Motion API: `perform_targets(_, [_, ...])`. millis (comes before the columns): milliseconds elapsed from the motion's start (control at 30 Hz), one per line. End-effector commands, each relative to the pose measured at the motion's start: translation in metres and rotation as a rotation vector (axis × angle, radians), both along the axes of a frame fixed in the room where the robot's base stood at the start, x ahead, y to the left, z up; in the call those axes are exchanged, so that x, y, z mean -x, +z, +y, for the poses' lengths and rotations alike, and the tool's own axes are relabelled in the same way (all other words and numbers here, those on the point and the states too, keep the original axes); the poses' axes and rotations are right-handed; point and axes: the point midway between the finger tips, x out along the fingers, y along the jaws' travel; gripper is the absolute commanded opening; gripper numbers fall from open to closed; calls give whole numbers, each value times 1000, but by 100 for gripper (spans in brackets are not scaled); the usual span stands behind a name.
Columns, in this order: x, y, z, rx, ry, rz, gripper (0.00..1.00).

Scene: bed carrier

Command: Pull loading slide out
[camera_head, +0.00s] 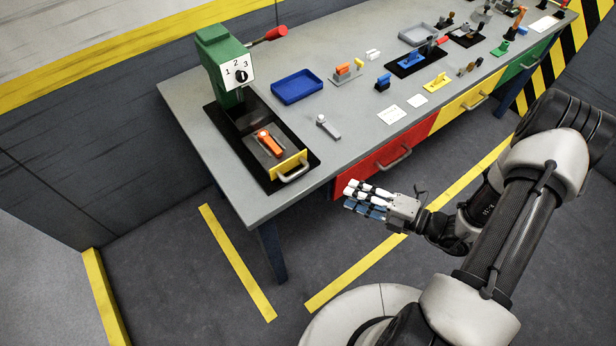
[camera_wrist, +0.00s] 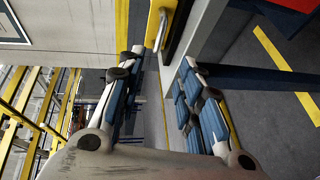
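The loading slide has a yellow front plate (camera_head: 287,163) with a grey bar handle (camera_head: 294,173). It sits on a black base at the table's left end, in front of the green machine (camera_head: 223,62) with a dial marked 1, 2, 3. An orange-topped part (camera_head: 268,140) lies on the slide. My gripper (camera_head: 352,196) is to the right of the handle, in front of the table, apart from it. In the wrist view my gripper (camera_wrist: 158,75) has its fingers spread with nothing between them. A yellow plate (camera_wrist: 180,28) and grey handle (camera_wrist: 160,22) show beyond the fingertips.
The grey table (camera_head: 345,150) carries a blue tray (camera_head: 297,86), a small grey lever part (camera_head: 327,127) and several other items. A red drawer (camera_head: 372,172) with a handle is behind my gripper. The floor in front of the table is clear.

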Motion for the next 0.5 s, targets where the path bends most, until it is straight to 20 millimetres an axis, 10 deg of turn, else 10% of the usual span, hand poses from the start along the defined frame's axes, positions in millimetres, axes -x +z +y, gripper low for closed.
perform_targets(500, [-58,-22,94,4,11,-4,33])
